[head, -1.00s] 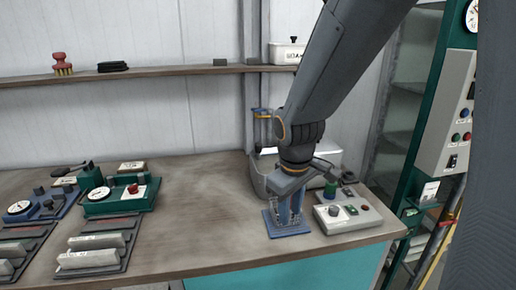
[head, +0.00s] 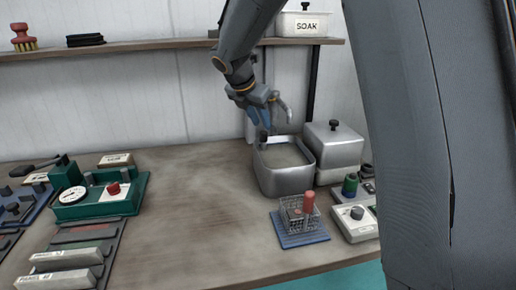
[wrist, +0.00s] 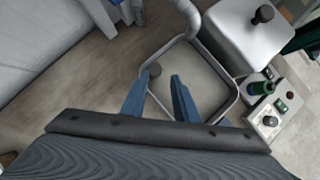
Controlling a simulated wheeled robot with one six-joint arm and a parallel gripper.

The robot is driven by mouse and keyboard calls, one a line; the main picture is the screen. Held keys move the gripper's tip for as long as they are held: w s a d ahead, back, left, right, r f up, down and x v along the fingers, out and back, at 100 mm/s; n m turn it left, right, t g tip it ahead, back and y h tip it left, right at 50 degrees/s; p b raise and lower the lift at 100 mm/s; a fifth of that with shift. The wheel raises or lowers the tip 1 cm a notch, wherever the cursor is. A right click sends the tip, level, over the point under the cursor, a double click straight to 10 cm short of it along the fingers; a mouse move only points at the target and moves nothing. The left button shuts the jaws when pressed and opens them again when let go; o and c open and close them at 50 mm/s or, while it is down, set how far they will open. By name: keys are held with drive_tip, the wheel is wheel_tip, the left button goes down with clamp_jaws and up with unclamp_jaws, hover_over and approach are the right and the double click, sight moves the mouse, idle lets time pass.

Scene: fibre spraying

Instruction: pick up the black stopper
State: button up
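A small dark round piece that looks like the black stopper (wrist: 154,70) shows in the wrist view, at the left rim of the open grey metal tub (wrist: 232,108). My gripper (wrist: 160,77) has its two blue fingers apart, with the dark piece just beyond and between the tips, nearer the left one. I see no grip on it. In the head view my gripper (head: 264,126) hangs over the back left of the tub (head: 285,183), fingers down. The dark piece shows just below them (head: 262,139), partly unclear.
A lidded metal box (head: 336,148) with a black knob stands right of the tub. In front are a wire basket (head: 298,222) with a red piece, and a control box (head: 354,223). Gauges and trays fill the left. The middle of the bench (head: 190,200) is clear.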

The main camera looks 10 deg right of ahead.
sight(263, 132)
drive_tip(key=w+f, duration=0.2)
drive_tip(key=shift+w+d+f+n+p, duration=0.1)
drive_tip(key=shift+d+f+n+p, duration=0.25)
drive_tip(key=shift+n+p, duration=0.05)
drive_tip(key=shift+p+x, duration=0.6)
drive_tip(key=shift+x, duration=1.6)
drive_tip(key=shift+a+f, duration=0.15)
clamp_jaws()
